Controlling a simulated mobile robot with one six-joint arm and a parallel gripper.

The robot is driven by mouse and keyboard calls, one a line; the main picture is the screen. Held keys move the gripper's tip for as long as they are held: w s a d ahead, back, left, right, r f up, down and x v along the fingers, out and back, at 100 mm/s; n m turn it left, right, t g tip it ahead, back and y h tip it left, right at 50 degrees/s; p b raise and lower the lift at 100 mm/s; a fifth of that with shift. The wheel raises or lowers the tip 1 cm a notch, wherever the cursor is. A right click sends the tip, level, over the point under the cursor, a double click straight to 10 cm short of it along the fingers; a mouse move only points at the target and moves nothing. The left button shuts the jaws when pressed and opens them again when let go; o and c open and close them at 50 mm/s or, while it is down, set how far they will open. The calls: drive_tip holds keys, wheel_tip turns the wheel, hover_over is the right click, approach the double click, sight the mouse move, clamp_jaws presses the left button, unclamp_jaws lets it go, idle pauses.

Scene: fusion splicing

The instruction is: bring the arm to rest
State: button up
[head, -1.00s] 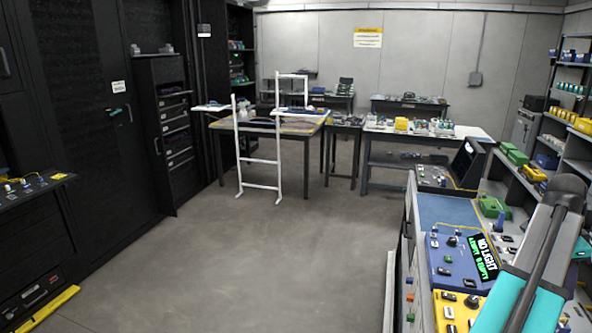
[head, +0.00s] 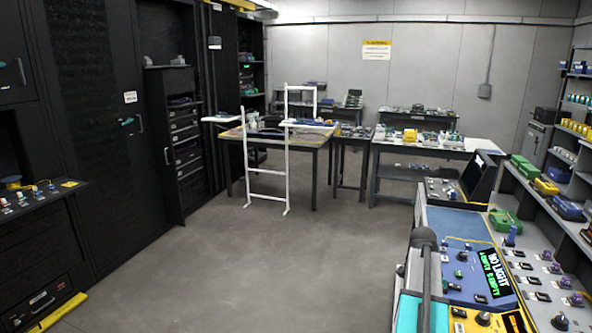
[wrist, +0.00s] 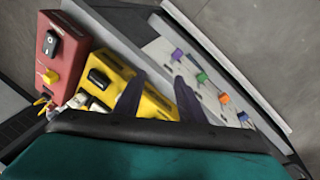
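My arm (head: 425,285), with grey and teal links, stands upright in the lower right of the head view, in front of the console. My gripper (wrist: 158,92) shows in the wrist view as two dark purple fingers set apart, with nothing seen between them. Behind the fingers are a yellow unit (wrist: 150,104) with a black switch and a red box (wrist: 58,52) with a black switch and a yellow knob. I cannot tell how far the fingers are from the yellow unit. The gripper is not clearly seen in the head view.
The console (head: 452,222) with a lit green display (head: 492,272) runs along the right, beside shelves (head: 545,200) of coloured parts. A white rack frame (head: 286,165) stands by a table (head: 318,150). Black cabinets (head: 85,110) line the left. The middle floor (head: 260,260) is clear.

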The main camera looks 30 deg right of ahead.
drive_tip(key=w+a+f+n+g, duration=0.1)
drive_tip(key=w+a+f+n, duration=0.25)
drive_tip(key=a+f, duration=0.95)
drive_tip(key=w+a+f+n+g, duration=0.1)
drive_tip(key=w+a+f+n, duration=0.25)
drive_tip(key=a+f, duration=1)
drive_tip(key=s+a+f+n, duration=0.4)
drive_tip(key=s+a, duration=0.2)
drive_tip(key=a, duration=0.2)
drive_tip(key=s+a+f+n, duration=0.4)
drive_tip(key=s+a+n, duration=0.1)
drive_tip(key=a, duration=0.4)
drive_tip(key=s+a+f+n, duration=0.4)
drive_tip(key=s+a+n, duration=0.1)
drive_tip(key=a, duration=0.3)
drive_tip(key=shift+s+a+g+y, duration=0.3)
drive_tip(key=shift+s, duration=0.6)
